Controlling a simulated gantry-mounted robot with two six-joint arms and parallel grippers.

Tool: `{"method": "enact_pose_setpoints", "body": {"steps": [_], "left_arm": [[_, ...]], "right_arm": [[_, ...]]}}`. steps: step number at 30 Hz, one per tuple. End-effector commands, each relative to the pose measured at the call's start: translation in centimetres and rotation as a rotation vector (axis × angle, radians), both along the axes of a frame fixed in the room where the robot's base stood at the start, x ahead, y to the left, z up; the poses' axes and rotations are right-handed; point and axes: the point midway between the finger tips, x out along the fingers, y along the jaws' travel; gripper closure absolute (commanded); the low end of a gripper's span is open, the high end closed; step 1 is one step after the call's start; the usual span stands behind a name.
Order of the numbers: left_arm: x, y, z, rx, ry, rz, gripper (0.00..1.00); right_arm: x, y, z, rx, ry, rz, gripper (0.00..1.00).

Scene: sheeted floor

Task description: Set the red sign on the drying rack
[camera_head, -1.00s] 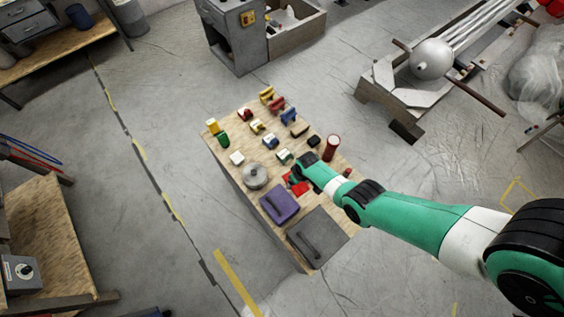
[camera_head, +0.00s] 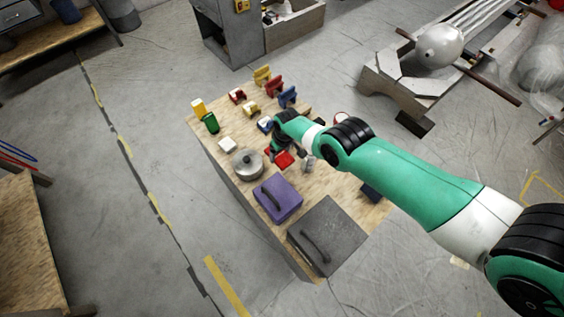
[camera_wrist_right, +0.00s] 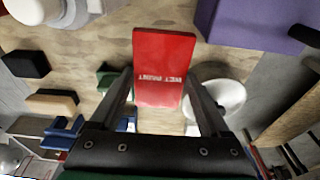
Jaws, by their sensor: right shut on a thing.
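The red sign (camera_head: 280,158) shows below my right gripper (camera_head: 286,143), over the wooden table. In the right wrist view the sign (camera_wrist_right: 164,60) is a flat red plate with pale "WET PAINT" lettering, held between the fingers of my right gripper (camera_wrist_right: 160,85). From these views I cannot tell whether it touches the tabletop. No drying rack can be made out for certain; several small coloured slotted pieces, such as a yellow one (camera_head: 262,76), stand at the table's far end. My left gripper is not in view.
A lidded metal pot (camera_head: 247,165), a purple box (camera_head: 278,198) and a grey handled plate (camera_head: 327,238) occupy the near part of the wooden table (camera_head: 228,172). My right arm hides some items.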

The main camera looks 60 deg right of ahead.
Motion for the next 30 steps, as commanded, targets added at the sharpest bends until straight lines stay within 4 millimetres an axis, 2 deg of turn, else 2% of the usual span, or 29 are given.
{"method": "enact_pose_setpoints", "body": {"steps": [1,4,8,15,23,27,28,30], "left_arm": [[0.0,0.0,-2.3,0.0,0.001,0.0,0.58],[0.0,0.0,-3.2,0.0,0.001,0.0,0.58],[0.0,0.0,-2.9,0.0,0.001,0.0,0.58],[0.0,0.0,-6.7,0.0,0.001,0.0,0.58],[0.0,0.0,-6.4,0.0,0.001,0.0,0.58],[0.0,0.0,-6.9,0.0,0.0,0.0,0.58],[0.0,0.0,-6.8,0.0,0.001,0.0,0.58],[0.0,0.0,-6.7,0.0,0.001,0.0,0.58]], "right_arm": [[0.0,0.0,-2.3,0.0,0.0,0.0,0.74],[0.0,0.0,-3.2,0.0,-0.001,0.0,0.74],[0.0,0.0,-2.9,0.0,-0.001,0.0,0.74],[0.0,0.0,-6.7,0.0,-0.001,0.0,0.74],[0.0,0.0,-6.5,0.0,-0.001,0.0,0.74],[0.0,0.0,-7.0,0.0,0.0,0.0,0.74],[0.0,0.0,-6.9,0.0,-0.001,0.0,0.16],[0.0,0.0,-6.8,0.0,0.0,0.0,0.04]]}}
